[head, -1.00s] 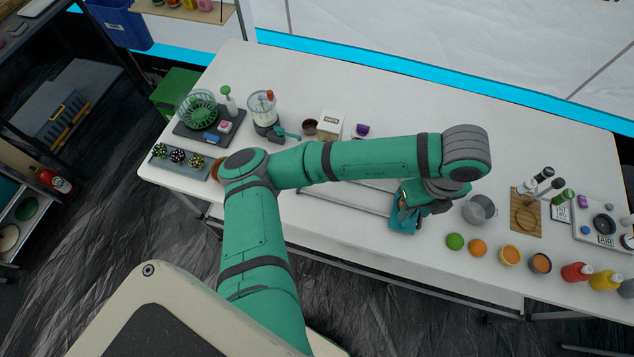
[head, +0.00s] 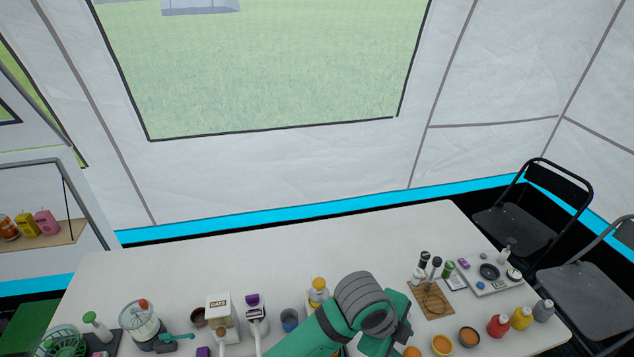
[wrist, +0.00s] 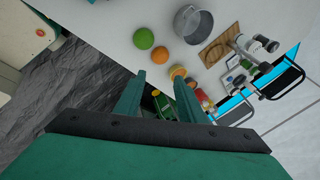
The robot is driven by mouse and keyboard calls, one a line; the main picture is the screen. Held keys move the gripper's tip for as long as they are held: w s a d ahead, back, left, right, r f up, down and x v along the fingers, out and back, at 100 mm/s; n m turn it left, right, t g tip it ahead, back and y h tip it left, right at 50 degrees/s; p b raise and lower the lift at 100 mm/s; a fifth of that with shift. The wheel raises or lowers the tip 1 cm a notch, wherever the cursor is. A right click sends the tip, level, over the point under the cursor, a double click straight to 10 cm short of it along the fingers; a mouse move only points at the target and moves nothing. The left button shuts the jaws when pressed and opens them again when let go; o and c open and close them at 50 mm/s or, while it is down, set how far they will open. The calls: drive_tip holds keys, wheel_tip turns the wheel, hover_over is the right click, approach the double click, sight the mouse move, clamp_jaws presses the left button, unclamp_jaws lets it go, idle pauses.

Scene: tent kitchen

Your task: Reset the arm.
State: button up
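My green arm rises from the bottom edge of the head view, with its dark grey wrist joint over the table (head: 270,255). The gripper itself is mostly hidden or cut off there. In the wrist view my gripper (wrist: 158,92) shows two green fingers spread apart, with no object clearly held between them. A small green thing shows beyond the gap; I cannot tell what it is. The fingers point over the table's edge, apart from the green fruit (wrist: 143,39) and the orange (wrist: 159,54).
A metal pot (wrist: 193,23) and a wooden board (head: 432,300) stand near the arm. Bottles, including a red one (head: 498,325), line the right front. An oats box (head: 222,318) and a blender (head: 143,325) stand left. Black chairs (head: 505,215) are at right.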

drive_tip(key=w+d+r+n+t+h, duration=0.3)
drive_tip(key=d+r+n+t+h, duration=0.2)
drive_tip(key=d+r+n+h, duration=0.6)
drive_tip(key=s+a+f+n+t+y, duration=0.5)
drive_tip(key=a+f+n+y, duration=0.1)
drive_tip(key=a+f+n, duration=0.2)
drive_tip(key=s+a+f+n+t+y, duration=0.4)
drive_tip(key=s+a+f+n+y, duration=0.1)
drive_tip(key=a+f+n+y, duration=0.25)
drive_tip(key=s+a+f+y, duration=0.1)
drive_tip(key=s+a, duration=0.5)
drive_tip(key=s, duration=0.4)
drive_tip(key=s+a+f+m+y, duration=0.1)
drive_tip(key=s+a, duration=0.6)
drive_tip(key=s, duration=0.3)
drive_tip(key=shift+a+y, duration=0.2)
drive_tip(key=shift+y, duration=0.15)
